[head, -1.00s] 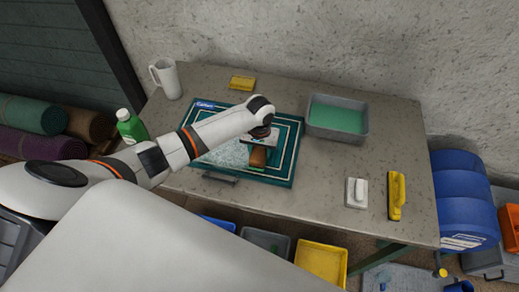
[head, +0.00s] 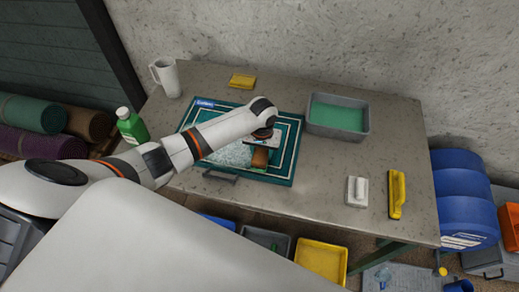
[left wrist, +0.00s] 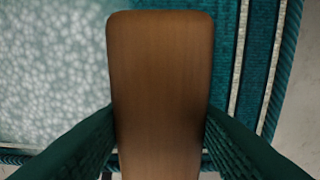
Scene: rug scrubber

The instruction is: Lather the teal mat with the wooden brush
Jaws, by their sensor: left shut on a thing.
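The teal mat (head: 286,168) lies flat on the table, with pale border stripes and a label at its far left corner. White lather (head: 232,155) covers part of its middle and left, and also shows in the left wrist view (left wrist: 50,75). My left gripper (left wrist: 160,145) is shut on the wooden brush (left wrist: 160,60), with a dark green finger on each side of it. The brush is over the mat, at the right edge of the lather. Its bristles are hidden, so I cannot tell whether they touch. My right gripper is not in view.
A grey tub (head: 338,130) with green liquid stands right of the mat. A yellow sponge (head: 242,80), white pitcher (head: 166,78) and green bottle (head: 131,126) stand behind and left.

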